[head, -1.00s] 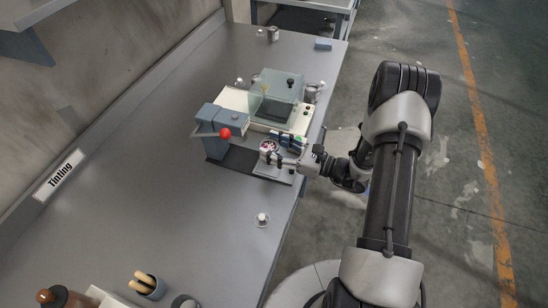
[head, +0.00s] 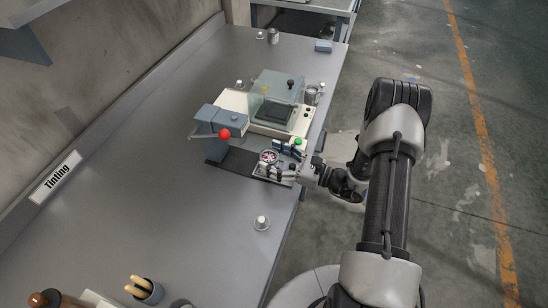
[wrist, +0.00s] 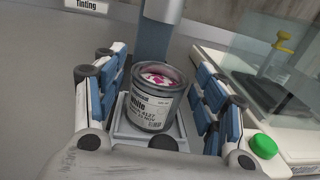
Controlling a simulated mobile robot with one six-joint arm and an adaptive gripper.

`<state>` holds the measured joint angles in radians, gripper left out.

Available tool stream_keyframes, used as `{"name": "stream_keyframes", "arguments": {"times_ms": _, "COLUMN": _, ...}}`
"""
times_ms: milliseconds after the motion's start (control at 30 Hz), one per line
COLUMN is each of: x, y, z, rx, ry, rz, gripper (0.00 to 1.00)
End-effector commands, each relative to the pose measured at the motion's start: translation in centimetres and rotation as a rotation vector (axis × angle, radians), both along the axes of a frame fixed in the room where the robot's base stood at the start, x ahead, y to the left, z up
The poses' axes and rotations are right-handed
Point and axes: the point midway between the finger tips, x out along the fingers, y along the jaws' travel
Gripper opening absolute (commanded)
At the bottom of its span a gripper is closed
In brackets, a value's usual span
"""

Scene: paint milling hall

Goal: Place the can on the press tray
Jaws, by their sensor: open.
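The can (wrist: 152,98) is a small open grey tin with a white label and white and magenta paint inside. It stands upright on the press tray (wrist: 125,128), a light grey plate in front of the blue-grey press column (wrist: 158,35). In the head view the can (head: 268,157) sits beside the press (head: 222,122) with its red-knobbed lever. My gripper (wrist: 158,100) is open, its blue-padded fingers on either side of the can with gaps showing. In the head view my gripper (head: 282,163) is at the tray, and its fingers partly hide the tray.
A balance with a glass draft shield (head: 278,90) stands just behind the press. A green knob (wrist: 263,146) is close to my right finger. A small white-topped piece (head: 261,222) and a brush cup (head: 146,289) are nearer. The bench's left middle is clear.

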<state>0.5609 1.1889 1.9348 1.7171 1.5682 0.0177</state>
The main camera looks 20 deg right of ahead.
Motion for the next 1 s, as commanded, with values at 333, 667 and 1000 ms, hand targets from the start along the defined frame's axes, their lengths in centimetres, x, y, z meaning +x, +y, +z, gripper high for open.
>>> {"name": "stream_keyframes", "arguments": {"times_ms": 333, "x": 0.0, "y": 0.0, "z": 0.2, "rx": 0.0, "ry": 0.0, "rz": 0.0, "gripper": 0.68}}
{"name": "stream_keyframes", "arguments": {"times_ms": 667, "x": -3.1, "y": -3.9, "z": 0.5, "rx": 0.001, "ry": 0.001, "rz": -0.007, "gripper": 0.68}}
{"name": "stream_keyframes", "arguments": {"times_ms": 1000, "x": -7.1, "y": -8.4, "z": 0.4, "rx": 0.0, "ry": 0.0, "rz": -0.003, "gripper": 0.68}}
